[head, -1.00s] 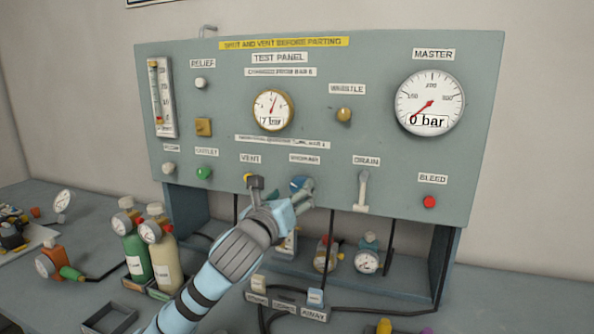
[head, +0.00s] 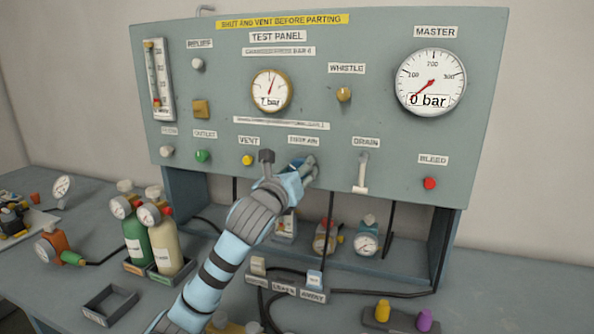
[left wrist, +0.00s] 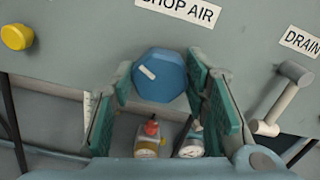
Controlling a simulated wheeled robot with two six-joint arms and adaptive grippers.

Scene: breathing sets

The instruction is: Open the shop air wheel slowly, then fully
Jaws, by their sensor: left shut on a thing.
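The shop air wheel is a blue eight-sided knob (left wrist: 160,76) under the SHOP AIR label (left wrist: 180,10) in the left wrist view. A short white mark sits towards its upper left. My left gripper (head: 302,170) is at the wheel on the test panel, its two green-padded fingers on either side of it and shut on it. In the head view the gripper hides most of the wheel. The small panel gauge (head: 271,90) appears to read 7 bar, and the master gauge (head: 430,82) reads 0 bar. My right gripper is not in view.
The yellow vent button (head: 247,160) is left of the wheel, and the drain lever (head: 361,174) hangs down at its right. Small gauges and hoses are below the panel. Green (head: 136,241) and cream (head: 165,250) cylinders stand at the left on the bench.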

